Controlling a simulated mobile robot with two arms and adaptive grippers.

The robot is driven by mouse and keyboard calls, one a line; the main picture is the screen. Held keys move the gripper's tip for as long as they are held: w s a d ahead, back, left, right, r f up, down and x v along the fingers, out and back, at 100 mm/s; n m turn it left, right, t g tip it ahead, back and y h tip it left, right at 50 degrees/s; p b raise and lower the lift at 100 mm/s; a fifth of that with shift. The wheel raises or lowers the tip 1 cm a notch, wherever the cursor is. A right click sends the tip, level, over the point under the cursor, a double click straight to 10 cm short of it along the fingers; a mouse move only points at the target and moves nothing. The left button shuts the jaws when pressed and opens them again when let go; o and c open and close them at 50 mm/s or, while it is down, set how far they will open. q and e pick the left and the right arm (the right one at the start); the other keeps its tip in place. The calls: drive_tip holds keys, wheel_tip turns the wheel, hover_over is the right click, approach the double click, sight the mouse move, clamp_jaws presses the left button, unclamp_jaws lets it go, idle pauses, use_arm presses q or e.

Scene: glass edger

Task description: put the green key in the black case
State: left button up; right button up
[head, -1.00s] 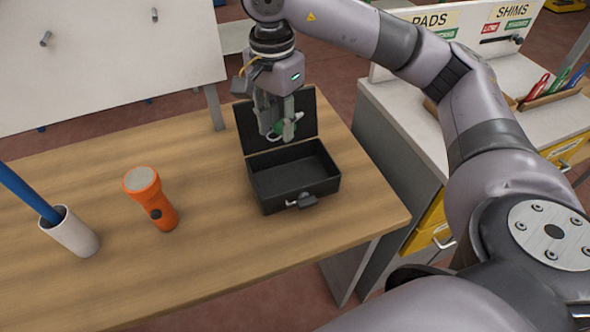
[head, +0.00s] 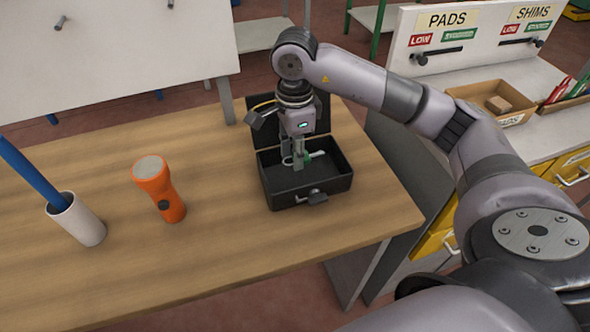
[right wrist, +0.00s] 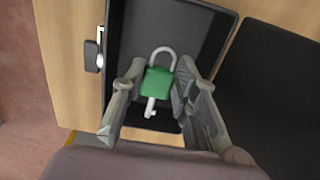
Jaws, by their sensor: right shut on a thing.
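The green key (head: 308,157) has a green block body with a grey metal loop at one end and a short grey shaft at the other, as the right wrist view shows (right wrist: 157,83). My right gripper (head: 298,163) points down and is shut on it. The black case (head: 325,187) stands open on the wooden table, with its lid raised at the back. The fingertips and the key are in the case's opening, over its floor; I cannot tell whether the key touches the floor. My left gripper is out of view.
An orange flashlight (head: 160,188) stands left of the case. A white cup (head: 78,222) with a blue rod is farther left. A white counter (head: 440,118) with boxes stands to the right. The table (head: 230,245) is clear in front of the case.

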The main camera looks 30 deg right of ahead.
sight(295, 181)
wheel_tip(295, 181, down, 6)
drive_tip(key=shift+f+p, duration=0.2)
drive_tip(key=shift+p, duration=0.25)
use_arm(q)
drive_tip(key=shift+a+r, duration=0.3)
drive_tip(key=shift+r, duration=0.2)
use_arm(e)
drive_tip(key=shift+f, duration=0.1)
drive_tip(key=shift+f+b, duration=0.15)
drive_tip(key=shift+b, duration=0.15)
drive_tip(key=o, duration=1)
drive_tip(key=shift+c, duration=0.2)
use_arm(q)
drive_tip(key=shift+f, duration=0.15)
use_arm(e)
drive_tip(key=shift+r, duration=0.25)
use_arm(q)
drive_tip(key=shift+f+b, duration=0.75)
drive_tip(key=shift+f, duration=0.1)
use_arm(e)
wheel_tip(295, 181, up, 12)
